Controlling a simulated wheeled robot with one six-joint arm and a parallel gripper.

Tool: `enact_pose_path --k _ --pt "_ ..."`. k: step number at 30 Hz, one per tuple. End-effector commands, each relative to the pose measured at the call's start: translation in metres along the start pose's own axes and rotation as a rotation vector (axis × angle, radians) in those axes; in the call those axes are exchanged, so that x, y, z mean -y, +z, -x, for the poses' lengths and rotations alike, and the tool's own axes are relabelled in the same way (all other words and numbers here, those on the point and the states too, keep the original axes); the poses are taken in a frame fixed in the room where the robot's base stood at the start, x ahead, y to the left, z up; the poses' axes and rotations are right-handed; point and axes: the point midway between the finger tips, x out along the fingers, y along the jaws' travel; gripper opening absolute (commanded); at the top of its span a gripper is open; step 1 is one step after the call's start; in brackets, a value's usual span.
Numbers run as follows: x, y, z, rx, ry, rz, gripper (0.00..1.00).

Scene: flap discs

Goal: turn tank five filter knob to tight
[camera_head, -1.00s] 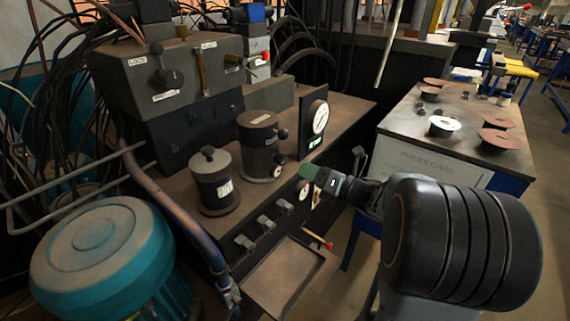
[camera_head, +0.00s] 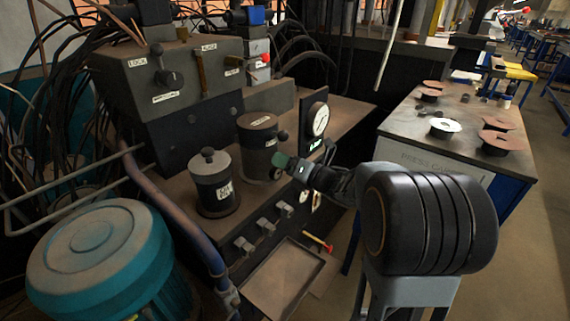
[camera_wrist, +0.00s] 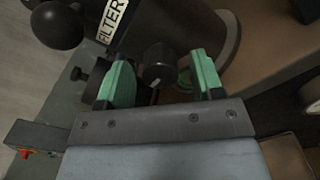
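The filter tank (camera_head: 252,147) is a dark upright cylinder on the machine bench, with a black ball handle on its upper right side. In the wrist view the tank (camera_wrist: 175,22) carries a white label reading FILTER. Its filter knob (camera_wrist: 158,68) is a small dark round knob with a pale pointer line. My gripper (camera_wrist: 160,62) has green fingers, open, one on each side of the knob with gaps visible. In the head view my gripper (camera_head: 284,161) is at the tank's lower right side and partly hides the knob. No tight mark is readable.
A second lidded canister (camera_head: 212,180) stands left of the tank. A pressure gauge (camera_head: 320,120) on a black panel stands just behind my gripper. Several switches (camera_head: 264,226) and a shallow tray (camera_head: 283,278) lie below. The press cart (camera_head: 420,157) with discs stands right.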

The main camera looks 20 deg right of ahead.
Motion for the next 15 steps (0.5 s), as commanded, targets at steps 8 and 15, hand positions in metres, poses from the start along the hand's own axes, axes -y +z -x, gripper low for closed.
enact_pose_path --k 8,15 --pt "0.0000 -0.0002 0.0002 0.000 0.000 0.000 0.34" --pt "-0.0002 -0.0003 0.0001 -0.001 0.001 0.000 0.12"
